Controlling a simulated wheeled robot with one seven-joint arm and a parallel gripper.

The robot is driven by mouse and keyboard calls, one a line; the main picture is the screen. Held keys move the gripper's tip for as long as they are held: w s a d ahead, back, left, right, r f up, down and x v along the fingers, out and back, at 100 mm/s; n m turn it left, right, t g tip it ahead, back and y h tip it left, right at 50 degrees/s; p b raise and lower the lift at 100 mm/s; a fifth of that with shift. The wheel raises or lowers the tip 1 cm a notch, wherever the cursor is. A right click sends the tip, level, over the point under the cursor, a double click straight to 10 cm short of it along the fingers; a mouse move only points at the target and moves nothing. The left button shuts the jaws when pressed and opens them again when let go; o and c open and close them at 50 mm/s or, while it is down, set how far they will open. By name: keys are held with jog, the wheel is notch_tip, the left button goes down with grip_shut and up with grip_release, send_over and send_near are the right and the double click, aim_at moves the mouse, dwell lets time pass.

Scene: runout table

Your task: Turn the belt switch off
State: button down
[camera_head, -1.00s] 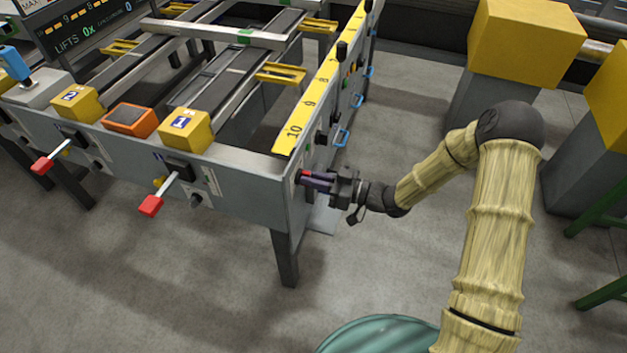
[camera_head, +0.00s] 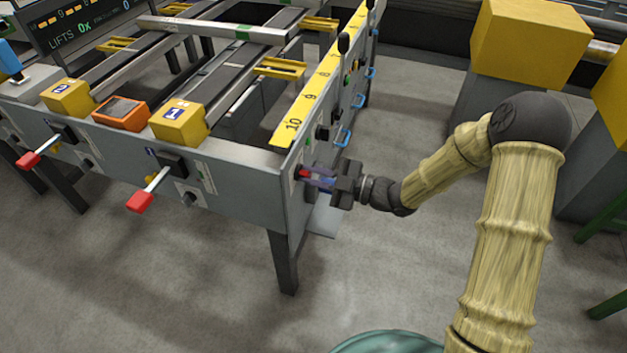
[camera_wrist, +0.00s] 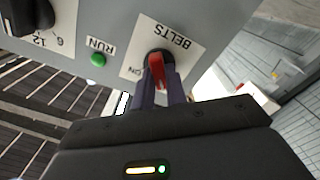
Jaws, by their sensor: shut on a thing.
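The belt switch is a red handle (camera_wrist: 157,69) on a dark round base, on a grey panel with a white plate reading BELTS (camera_wrist: 174,32). Part of the word ON shows beside the handle. In the head view the red switch (camera_head: 303,173) is on the table's right end face, near the front corner. My gripper (camera_wrist: 164,88) is shut on the red handle, with one dark finger on each side of it. In the head view my gripper (camera_head: 318,177) reaches the switch from the right. The fingers hide part of the handle, so its exact angle is hard to tell.
A green RUN button (camera_wrist: 98,59) and a black knob (camera_wrist: 30,14) are beside the switch. Blue handles (camera_head: 343,138) and a black-knobbed lever (camera_head: 343,44) stick out farther along that side. Red-tipped levers (camera_head: 140,201) project from the front. Open floor lies below.

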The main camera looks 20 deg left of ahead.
jog(key=shift+f+n+b, duration=0.15)
jog(key=shift+n+b, duration=0.2)
jog(key=shift+n, duration=0.15)
jog(key=c, duration=1.4)
grip_release()
jog(key=shift+c, duration=0.2)
jog(key=shift+s, duration=0.1)
jog(key=s+d+p, duration=0.1)
jog(key=d+p, duration=0.1)
jog(key=d, duration=1.5)
jog(key=shift+d+p, duration=0.25)
jog(key=shift+p, duration=0.15)
